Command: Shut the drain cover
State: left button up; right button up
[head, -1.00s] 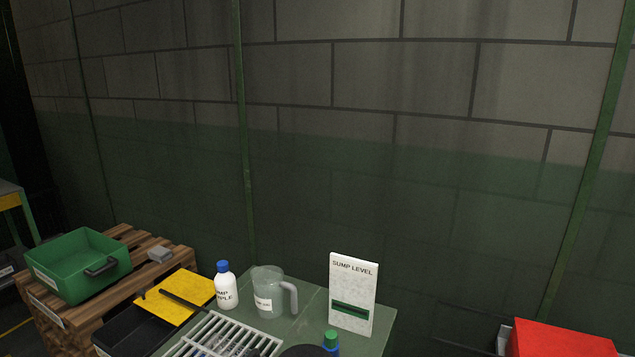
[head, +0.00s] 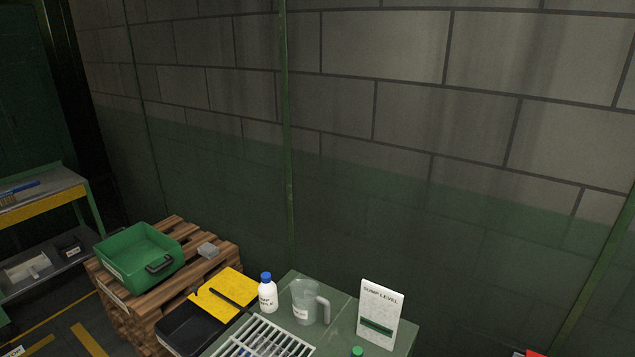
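No part in view is labelled as the drain cover. A white slatted grate (head: 268,336) lies at the front of the green bench (head: 340,334), cut off by the bottom edge, with something dim below its slats. A yellow panel (head: 236,284) with a black bar (head: 231,297) across it stands tilted behind an open black tray (head: 188,326). I cannot tell whether the panel is hinged to the tray. Neither of my grippers is in view.
A white bottle with blue cap (head: 267,293), a clear jug (head: 305,302) and a SUMP LEVEL board (head: 380,313) stand on the bench. A green bin (head: 138,255) and grey block (head: 208,250) sit on a wooden pallet (head: 172,285). A side table (head: 45,200) is far left.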

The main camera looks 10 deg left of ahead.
aim_at(241, 288)
jog(key=k+j+z, duration=0.2)
jog(key=j+z, duration=0.15)
jog(key=k+j+z, duration=0.1)
jog(key=j+z, duration=0.3)
jog(key=k+j+z, duration=0.1)
jog(key=z, duration=0.35)
jog(key=k+j+z, duration=0.2)
jog(key=z, duration=0.2)
jog(key=k+j+z, duration=0.15)
jog(key=z, duration=0.35)
jog(key=k+j+z, duration=0.15)
jog(key=z, duration=0.3)
jog(key=k+j+z, duration=0.15)
jog(key=z, duration=0.35)
jog(key=k+j+z, duration=0.15)
jog(key=k+z, duration=0.4)
jog(key=z, duration=0.15)
jog(key=k+z, duration=0.35)
jog(key=k+j+u, duration=0.25)
jog(key=k, duration=0.2)
jog(key=k+j+u, duration=0.25)
jog(key=k, duration=0.25)
jog(key=k+j+u, duration=0.7)
jog(key=j+u, duration=0.4)
jog(key=j, duration=0.4)
